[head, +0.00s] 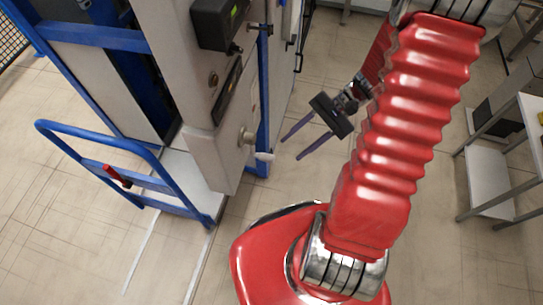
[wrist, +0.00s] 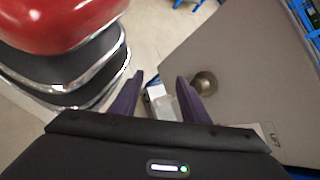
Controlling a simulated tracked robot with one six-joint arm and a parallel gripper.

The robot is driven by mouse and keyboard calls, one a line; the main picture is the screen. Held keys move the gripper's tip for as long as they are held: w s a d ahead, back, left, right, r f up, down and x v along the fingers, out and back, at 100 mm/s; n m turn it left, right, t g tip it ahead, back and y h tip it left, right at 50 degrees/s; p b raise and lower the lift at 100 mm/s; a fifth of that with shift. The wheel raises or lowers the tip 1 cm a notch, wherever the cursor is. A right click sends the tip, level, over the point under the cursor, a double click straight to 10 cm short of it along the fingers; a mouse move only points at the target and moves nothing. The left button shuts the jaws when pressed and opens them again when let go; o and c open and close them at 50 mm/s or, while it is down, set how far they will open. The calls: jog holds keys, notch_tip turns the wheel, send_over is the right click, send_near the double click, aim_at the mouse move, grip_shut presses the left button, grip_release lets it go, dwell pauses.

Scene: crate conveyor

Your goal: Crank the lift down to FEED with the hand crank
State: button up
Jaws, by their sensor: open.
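The hand crank sits on the side of the grey lift cabinet (head: 212,150) in the head view. Its round metal hub (head: 246,136) is on the panel, and a pale grip (head: 264,156) sticks out below it. My gripper (head: 290,149) is open and empty, its two dark fingers pointing at the crank from the right, a short gap away. In the wrist view my gripper (wrist: 160,76) is open, with the hub (wrist: 205,83) just right of the right finger. A white piece (wrist: 157,91) shows between the fingers; I cannot tell if it is the grip.
A blue rail (head: 100,135) with a red handle (head: 116,176) stands left of the cabinet. A dark box with a green display (head: 220,20) is mounted higher up. A metal table (head: 530,110) stands at the right. The floor between is clear.

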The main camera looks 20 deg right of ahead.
aim_at(271, 159)
jog(key=s+d+f+m+t+y, duration=0.1)
jog(key=d+f+m+t+y, duration=0.1)
jog(key=f+m+t, duration=0.3)
jog(key=d+f+m+t+y, duration=0.2)
jog(key=f+m+t, duration=0.4)
jog(key=f, duration=0.5)
jog(key=shift+s+d+m, duration=0.35)
jog(key=shift+d+m, duration=0.15)
jog(key=shift+d, duration=0.25)
jog(key=shift+a, duration=0.1)
jog(key=shift+r+x, duration=0.15)
jog(key=shift+x, duration=3.25)
jog(key=shift+r+x, duration=0.15)
jog(key=shift+x, duration=3.3)
grip_shut()
jog(key=shift+d, duration=0.2)
jog(key=shift+a, duration=0.1)
